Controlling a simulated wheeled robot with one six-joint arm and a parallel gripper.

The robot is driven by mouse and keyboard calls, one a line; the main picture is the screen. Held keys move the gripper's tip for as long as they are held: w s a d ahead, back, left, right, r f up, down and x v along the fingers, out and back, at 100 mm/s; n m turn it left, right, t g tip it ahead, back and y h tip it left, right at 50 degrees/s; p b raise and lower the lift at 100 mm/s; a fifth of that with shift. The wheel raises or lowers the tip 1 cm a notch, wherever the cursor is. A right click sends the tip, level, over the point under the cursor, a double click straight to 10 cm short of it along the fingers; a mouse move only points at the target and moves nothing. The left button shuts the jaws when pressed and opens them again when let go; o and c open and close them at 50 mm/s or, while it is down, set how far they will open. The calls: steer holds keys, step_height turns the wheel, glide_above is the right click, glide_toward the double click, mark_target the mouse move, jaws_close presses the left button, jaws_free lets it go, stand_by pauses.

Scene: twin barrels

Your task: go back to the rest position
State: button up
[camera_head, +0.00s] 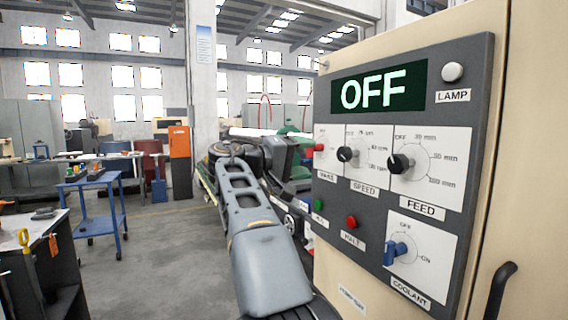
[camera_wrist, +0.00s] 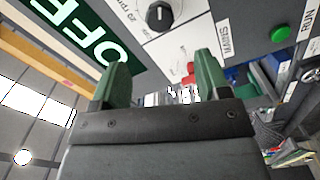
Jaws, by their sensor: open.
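My gripper (camera_wrist: 162,76) shows in the wrist view with its two green fingers apart and nothing between them. It faces the control panel, and the red mains switch (camera_wrist: 187,76) appears in the gap beyond the fingers; contact is not visible. In the head view my grey arm reaches forward on the left of the panel (camera_head: 484,130). My fingers cannot be made out clearly there. The panel's display (camera_head: 375,92) reads OFF.
The panel carries a speed knob (camera_head: 346,154), a feed knob (camera_head: 400,164), a green run button (camera_head: 318,204), a red halt button (camera_head: 351,221) and a blue coolant knob (camera_head: 394,253). A blue cart (camera_head: 90,207) and a workbench (camera_head: 52,255) stand left; open floor lies between them and my arm.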

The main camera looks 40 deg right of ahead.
steer(key=w+f+n+t+y, duration=0.35)
steer(key=w+f+t, duration=0.2)
steer(key=f, duration=0.65)
steer(key=a+f+n+t+y+p, duration=0.25)
steer(key=a+f+y+p, duration=0.25)
steer(key=a+f, duration=0.4)
steer(key=s+a+f+y+p, duration=0.3)
steer(key=a, duration=0.5)
steer(key=s+a+f+y+p, duration=0.2)
steer(key=a+f+y+p, duration=0.15)
steer(key=a, duration=0.35)
steer(key=s+a+r+n+t+y+p, duration=0.1)
steer(key=s+a+r+y+p, duration=0.1)
steer(key=s+a+p, duration=0.3)
steer(key=shift+s+a+r+n, duration=0.25)
steer(key=shift+a+r+n, duration=0.2)
steer(key=shift+a, duration=0.7)
